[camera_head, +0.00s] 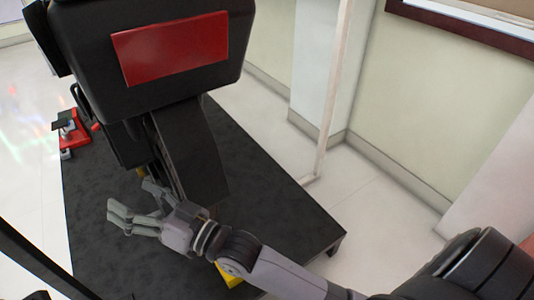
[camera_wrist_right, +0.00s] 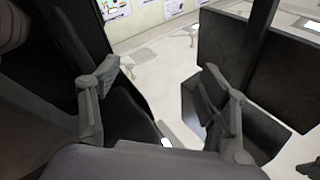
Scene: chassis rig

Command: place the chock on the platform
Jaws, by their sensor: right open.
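The black platform (camera_head: 285,210) fills the middle of the head view. A yellow piece (camera_head: 229,277), which looks like the chock, shows on it beneath my right wrist. The arm hides most of it, so its shape and exact rest cannot be told. My right gripper (camera_head: 136,203) is over the platform, beside the foot of the black machine, with its fingers apart and pointing left. In the right wrist view the gripper (camera_wrist_right: 160,72) is open with nothing between its fingers. My left gripper is not in view.
A large black machine with a red panel (camera_head: 172,48) rises from the platform just beyond the gripper. A small bit of yellow (camera_head: 142,171) shows by its base. A red tool (camera_head: 72,134) is at the platform's left edge. A white post (camera_head: 332,100) stands at right.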

